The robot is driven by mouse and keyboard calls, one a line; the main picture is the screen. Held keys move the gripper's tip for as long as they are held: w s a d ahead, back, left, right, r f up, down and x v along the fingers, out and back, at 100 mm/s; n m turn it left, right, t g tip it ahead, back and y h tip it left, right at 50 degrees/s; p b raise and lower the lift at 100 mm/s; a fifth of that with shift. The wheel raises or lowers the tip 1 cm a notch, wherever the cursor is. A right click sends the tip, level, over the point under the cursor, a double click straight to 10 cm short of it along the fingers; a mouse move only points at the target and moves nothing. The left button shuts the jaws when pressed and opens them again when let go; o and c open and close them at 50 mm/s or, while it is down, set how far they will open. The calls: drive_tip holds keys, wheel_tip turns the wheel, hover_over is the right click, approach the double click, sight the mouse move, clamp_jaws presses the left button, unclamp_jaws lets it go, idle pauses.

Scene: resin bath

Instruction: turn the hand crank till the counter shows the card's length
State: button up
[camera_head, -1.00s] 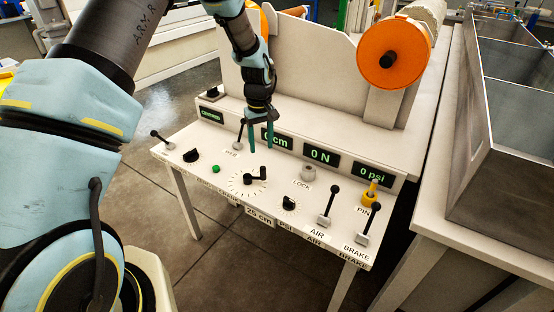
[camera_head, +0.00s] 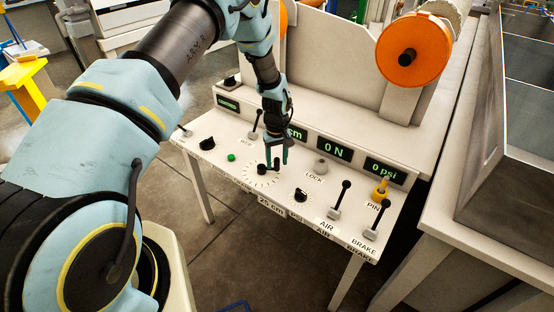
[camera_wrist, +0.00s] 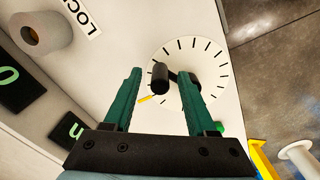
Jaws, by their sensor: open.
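The hand crank (camera_head: 263,169) is a small black arm with an upright knob on a white dial (camera_head: 250,180) of black ticks. In the wrist view the crank knob (camera_wrist: 160,78) shows between my gripper's two green fingertips (camera_wrist: 160,71), with a gap on either side. My gripper (camera_head: 277,161) is open, pointing down at the knob; how deep the fingers reach around it I cannot tell. The counter (camera_head: 297,133) is a dark display with green "cm"; its digits are hidden behind my gripper. The card (camera_head: 271,205) on the panel's front edge reads 25 cm.
A lever (camera_head: 255,125) stands close behind my gripper. Displays read 0 N (camera_head: 334,149) and 0 psi (camera_head: 385,171).

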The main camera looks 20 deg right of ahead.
clamp_jaws()
idle(0.3)
idle(0.5)
